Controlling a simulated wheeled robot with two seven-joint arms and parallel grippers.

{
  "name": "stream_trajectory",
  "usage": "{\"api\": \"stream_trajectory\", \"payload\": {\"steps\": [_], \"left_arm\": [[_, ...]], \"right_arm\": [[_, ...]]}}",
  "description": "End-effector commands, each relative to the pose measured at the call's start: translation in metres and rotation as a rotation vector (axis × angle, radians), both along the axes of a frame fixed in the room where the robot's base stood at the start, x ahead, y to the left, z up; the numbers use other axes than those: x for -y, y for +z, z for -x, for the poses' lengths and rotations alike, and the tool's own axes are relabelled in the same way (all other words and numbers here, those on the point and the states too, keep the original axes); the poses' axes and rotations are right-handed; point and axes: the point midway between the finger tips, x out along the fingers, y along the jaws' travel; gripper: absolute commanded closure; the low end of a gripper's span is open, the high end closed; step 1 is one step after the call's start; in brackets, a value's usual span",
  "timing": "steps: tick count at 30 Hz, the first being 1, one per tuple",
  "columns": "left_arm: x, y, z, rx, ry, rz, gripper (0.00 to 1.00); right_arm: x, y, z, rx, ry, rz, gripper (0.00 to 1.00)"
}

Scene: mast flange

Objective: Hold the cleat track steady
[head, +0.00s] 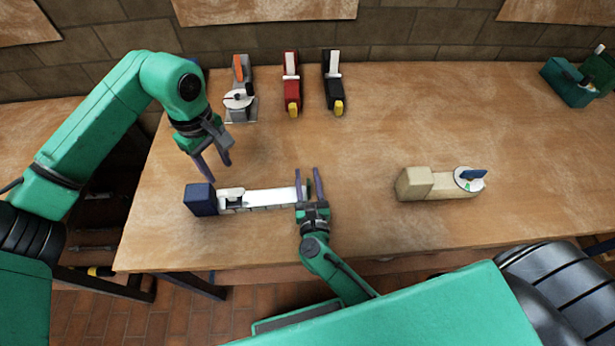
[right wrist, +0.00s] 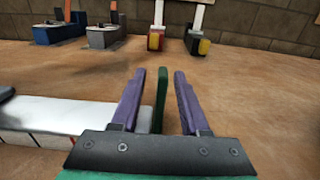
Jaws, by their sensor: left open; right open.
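The cleat track is a long white bar (head: 262,198) with a dark blue block (head: 200,199) at its left end, lying on the table. Its white bar shows at the left of the right wrist view (right wrist: 40,112). My right gripper (head: 309,185) is at the track's right end. Its two purple fingers are open, with an upright green tab (right wrist: 161,100) between them, nearer the left finger. A gap shows between the tab and the right finger. My left gripper (head: 216,166) is open and empty, above and behind the track's left part, pointing down.
A grey fixture with an orange lever (head: 239,100), a red device (head: 291,85) and a black device (head: 334,82) stand along the back. A beige block with a round dial (head: 430,185) lies to the right. A green box (head: 570,84) stands at the far right. The table's centre is clear.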

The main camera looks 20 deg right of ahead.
Motion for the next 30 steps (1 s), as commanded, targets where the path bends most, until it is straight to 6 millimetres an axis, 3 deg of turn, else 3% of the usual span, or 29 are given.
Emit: {"api": "stream_trajectory", "payload": {"steps": [6,9,10,30], "left_arm": [[0.0,0.0,0.0,0.0,0.0,0.0,0.5],[0.0,0.0,0.0,0.0,0.0,0.0,0.5],[0.0,0.0,0.0,0.0,0.0,0.0,0.5],[0.0,0.0,0.0,0.0,0.0,0.0,0.5]], "right_arm": [[0.0001,-0.0002,-0.0005,-0.001,0.0,0.0,0.55],[0.0001,-0.0002,-0.0004,0.0,0.0,0.0,0.93],[0.0001,-0.0002,-0.0004,0.0,0.0,0.0,1.0],[0.0001,-0.0004,0.0,-0.001,0.0,0.0,1.0]]}}
